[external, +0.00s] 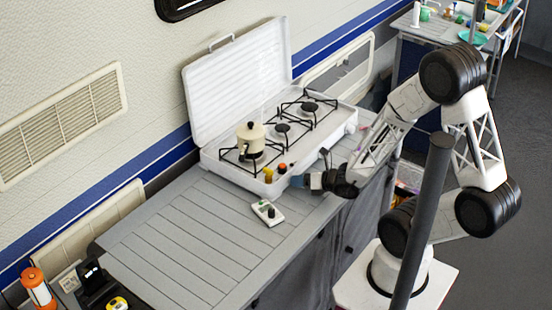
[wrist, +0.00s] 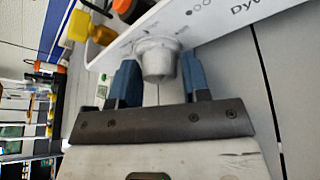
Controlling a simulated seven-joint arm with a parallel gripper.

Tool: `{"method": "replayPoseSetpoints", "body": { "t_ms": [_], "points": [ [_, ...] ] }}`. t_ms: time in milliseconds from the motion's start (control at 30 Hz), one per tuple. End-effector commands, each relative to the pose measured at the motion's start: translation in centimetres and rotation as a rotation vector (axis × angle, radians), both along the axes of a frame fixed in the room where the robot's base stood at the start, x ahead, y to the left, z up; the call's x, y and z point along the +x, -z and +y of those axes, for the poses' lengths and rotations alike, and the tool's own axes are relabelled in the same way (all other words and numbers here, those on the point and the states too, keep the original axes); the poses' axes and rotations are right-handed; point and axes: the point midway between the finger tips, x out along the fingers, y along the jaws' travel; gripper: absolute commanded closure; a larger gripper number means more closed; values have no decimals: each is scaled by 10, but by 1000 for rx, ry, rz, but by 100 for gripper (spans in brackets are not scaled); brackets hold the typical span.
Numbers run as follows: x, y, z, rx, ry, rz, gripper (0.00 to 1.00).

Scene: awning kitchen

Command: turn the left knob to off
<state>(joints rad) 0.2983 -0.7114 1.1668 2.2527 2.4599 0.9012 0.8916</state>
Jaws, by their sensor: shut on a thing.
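The camp stove (external: 225,175) is white with its lid raised and stands on the grey slatted counter. In the wrist view a grey-white knob (wrist: 157,57) sticks out of the stove's front panel, left of the printed lettering. My gripper (wrist: 158,72) has its two blue fingers on either side of this knob and is shut on it. In the external view my gripper (external: 299,181) is at the front of the stove and hides the knob. The knob's exact turn is hard to read.
A cream pot (external: 250,137) sits on the left burner. A yellow-topped piece (external: 268,175) and an orange-topped piece (external: 282,168) stand at the stove's front edge, left of my gripper. A small white device (external: 268,212) lies on the counter.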

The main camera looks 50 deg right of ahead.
Motion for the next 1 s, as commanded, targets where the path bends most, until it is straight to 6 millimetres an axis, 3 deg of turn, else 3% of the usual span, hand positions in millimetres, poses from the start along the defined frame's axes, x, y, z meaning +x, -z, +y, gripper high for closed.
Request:
{"method": "replayPoseSetpoints", "body": {
  "t_ms": [300,333,400,1000],
  "points": [
    [1,-1,1,0,-4,-2,81],
    [1,-1,1,0,-4,-2,52],
    [1,-1,1,-1,-3,-2,42],
    [0,0,0,-25,0,-1,41]
  ]
}}
